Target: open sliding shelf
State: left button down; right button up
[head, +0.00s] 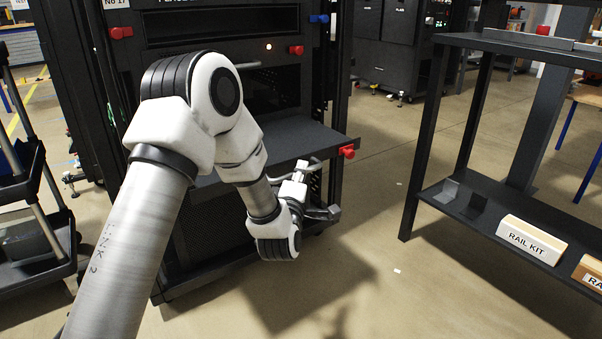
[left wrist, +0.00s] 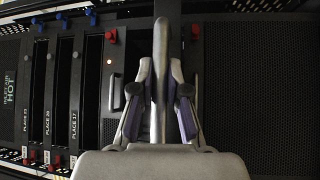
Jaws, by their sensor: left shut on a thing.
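The sliding shelf (head: 295,138) is a flat dark panel that stands out from the front of the black rack (head: 215,25), with a red knob (head: 347,151) at its right front corner. My left gripper (head: 308,182) is at the front edge of the shelf. In the left wrist view its two fingers (left wrist: 159,95) are shut on a grey bar handle (left wrist: 161,45), which runs upright between them. My forearm hides the left part of the shelf. My right gripper is not in view.
A dark shelf unit (head: 425,130) with a box marked RAIL KIT (head: 530,240) stands at the right. A dark cart (head: 35,250) stands at the left. The floor (head: 375,240) between the rack and the shelf unit is clear.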

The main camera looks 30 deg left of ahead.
pick_arm(q)
jog(key=c, duration=1.2)
grip_release()
jog(key=shift+o, duration=0.2)
jog(key=v, duration=1.2)
